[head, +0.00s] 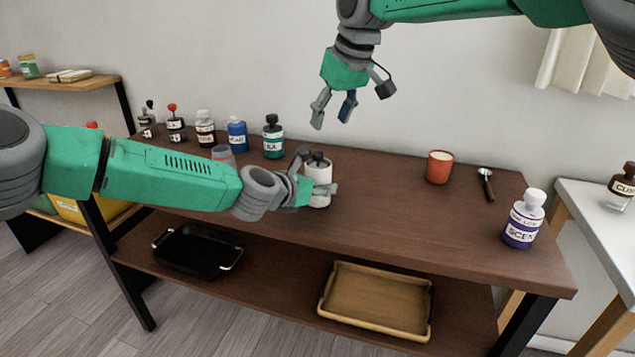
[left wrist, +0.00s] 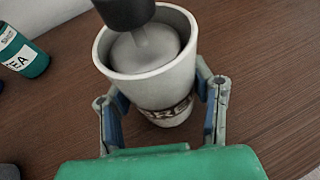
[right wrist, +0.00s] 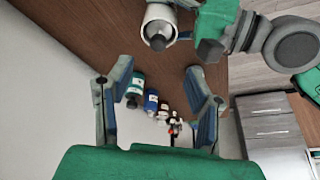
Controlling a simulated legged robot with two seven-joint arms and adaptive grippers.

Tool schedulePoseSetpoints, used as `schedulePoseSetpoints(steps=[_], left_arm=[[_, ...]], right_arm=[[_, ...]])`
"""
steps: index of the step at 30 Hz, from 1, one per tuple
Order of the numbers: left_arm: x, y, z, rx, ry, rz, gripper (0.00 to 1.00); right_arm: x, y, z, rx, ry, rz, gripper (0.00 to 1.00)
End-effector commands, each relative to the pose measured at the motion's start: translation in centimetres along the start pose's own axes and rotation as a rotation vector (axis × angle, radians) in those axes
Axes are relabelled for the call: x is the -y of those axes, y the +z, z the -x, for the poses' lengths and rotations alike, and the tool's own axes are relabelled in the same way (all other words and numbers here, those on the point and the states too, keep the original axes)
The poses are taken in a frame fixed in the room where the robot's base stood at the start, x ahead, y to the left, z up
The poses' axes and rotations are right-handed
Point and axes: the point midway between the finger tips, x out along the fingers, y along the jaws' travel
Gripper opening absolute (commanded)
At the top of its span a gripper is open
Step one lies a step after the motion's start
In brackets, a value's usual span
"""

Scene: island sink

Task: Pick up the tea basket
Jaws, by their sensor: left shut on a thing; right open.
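A white cup (head: 318,196) with dark lettering stands on the brown table near its middle. My left gripper (head: 317,187) is shut on it, one finger on each side, as the left wrist view shows with the cup (left wrist: 150,92) between the fingers. A dark knob (left wrist: 125,10) on a pale stem rises from inside the cup; it may be the tea basket's handle, but I cannot tell. The cup's mouth (right wrist: 158,22) also shows in the right wrist view. My right gripper (head: 335,113) is open and empty, high above the table near the wall.
Several labelled bottles, including a green one (head: 273,138) and a blue one (head: 237,135), line the back left. The lower shelf holds a black tray (head: 195,250) and wooden tray (head: 375,300).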

Motion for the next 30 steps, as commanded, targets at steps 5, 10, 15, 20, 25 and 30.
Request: schedulePoseSetpoints(steps=[5,10,15,20,25,30], left_arm=[[0.0,-0.1,0.0,-0.001,0.0,0.0,0.15],[0.0,-0.1,0.0,-0.001,0.0,0.0,0.15],[0.0,-0.1,-0.1,-0.001,-0.001,0.0,0.15],[0.0,-0.1,0.0,-0.001,0.0,0.0,0.15],[0.0,-0.1,0.0,-0.001,0.0,0.0,0.15],[0.0,-0.1,0.0,-0.001,0.0,0.0,0.15]], right_arm=[[0.8,-0.5,1.0,-0.014,0.079,-0.16,0.46],[1.1,-0.7,1.1,-0.025,0.11,-0.234,0.46],[0.8,-0.7,-1.6,-0.025,0.112,-0.245,0.46],[0.5,-0.7,-4.2,-0.026,0.112,-0.244,0.46],[0.4,-0.7,-5.4,-0.028,0.112,-0.244,0.46],[0.3,-0.3,-7.4,-0.025,0.111,-0.244,0.46]])
